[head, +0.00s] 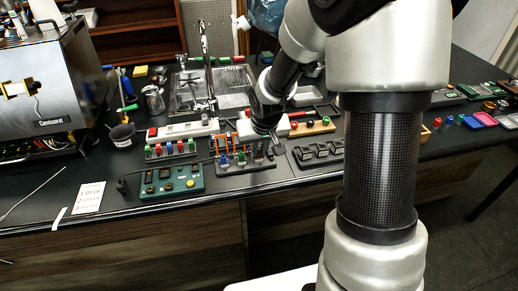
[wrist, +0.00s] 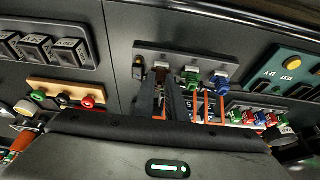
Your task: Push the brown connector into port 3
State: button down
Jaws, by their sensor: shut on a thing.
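My gripper (wrist: 165,90) is shut on the brown connector (wrist: 161,74), whose top shows between the fingertips in the wrist view. The connector is at a grey port block (wrist: 180,54), beside green (wrist: 190,76) and blue (wrist: 220,82) connectors. Orange strips stand close to the right finger. I cannot tell how deep the brown connector sits, and no port number is readable. In the head view my gripper (head: 273,138) points down over the right part of the same block (head: 248,166); the brown connector is too small to make out there.
A green board (head: 172,182) with a yellow button lies left of the block. A rack with red, green and blue connectors (head: 170,150) is behind it. A black tray of switches (head: 318,150) stands to the right. The brewer (head: 45,85) is at far left.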

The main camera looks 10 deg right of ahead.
jog(key=c, duration=1.7)
grip_release()
jog(key=shift+r, duration=0.1)
jog(key=p+v, duration=0.2)
jog(key=v, duration=1.5)
jog(key=shift+r, duration=0.15)
